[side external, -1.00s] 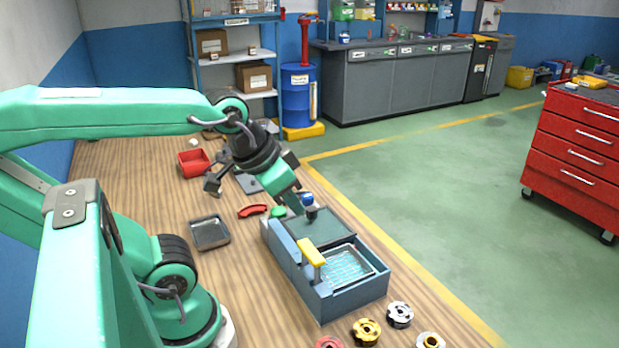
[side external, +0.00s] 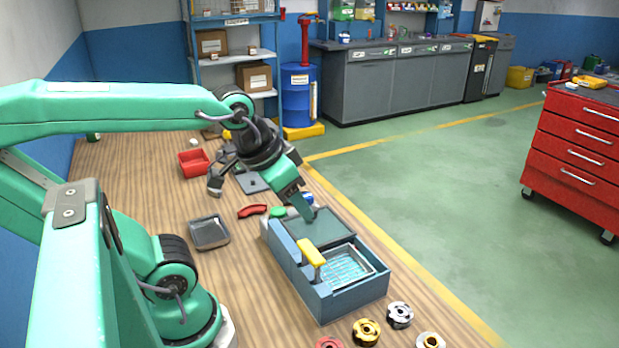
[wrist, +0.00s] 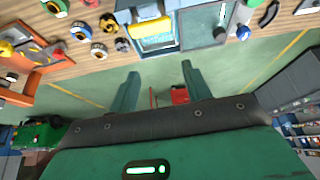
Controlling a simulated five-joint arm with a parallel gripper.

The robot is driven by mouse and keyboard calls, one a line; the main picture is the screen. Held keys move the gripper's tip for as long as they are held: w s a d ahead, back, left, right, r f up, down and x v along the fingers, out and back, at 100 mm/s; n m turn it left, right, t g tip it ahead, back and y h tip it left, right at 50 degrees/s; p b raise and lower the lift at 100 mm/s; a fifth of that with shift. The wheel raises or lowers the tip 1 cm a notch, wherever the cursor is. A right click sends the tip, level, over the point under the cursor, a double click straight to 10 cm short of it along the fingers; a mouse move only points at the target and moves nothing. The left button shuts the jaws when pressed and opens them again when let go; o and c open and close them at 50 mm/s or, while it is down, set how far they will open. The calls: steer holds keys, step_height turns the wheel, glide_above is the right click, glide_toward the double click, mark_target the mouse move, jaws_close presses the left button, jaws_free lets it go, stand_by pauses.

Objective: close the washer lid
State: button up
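The washer (side external: 335,303) is a blue-grey box on the wooden table. A basin with a wire basket (side external: 348,268) shows uncovered in its near part. A flat grey-green panel (side external: 325,232), which looks like the lid, covers the far part. A yellow handle (side external: 311,252) stands at the left of the basin; it also shows in the wrist view (wrist: 150,27). A black knob (wrist: 220,35) sits on the panel in the wrist view. My gripper (side external: 305,208) points down at the panel's far end, hiding the knob there; contact is unclear. In the wrist view its fingers (wrist: 160,88) are apart and empty.
Several round metal parts (side external: 366,331) lie at the washer's near end. A grey tray (side external: 209,233), a red curved part (side external: 252,211) and a red bin (side external: 194,162) lie to its left and behind. The table's right edge runs close beside the washer.

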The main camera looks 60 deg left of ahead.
steer(key=w+a+f+n+g, duration=0.2)
steer(key=w+a+g, duration=0.1)
steer(key=w+a, duration=0.4)
steer(key=g, duration=0.2)
glide_above(312, 209)
steer(key=shift+n, duration=0.4)
step_height(312, 209, down, 4)
steer(key=shift+a+f, duration=0.1)
steer(key=shift+a, duration=0.05)
steer(key=shift+f, duration=0.1)
steer(key=shift+f, duration=3.8)
steer(key=shift+c, duration=0.5)
jaws_close()
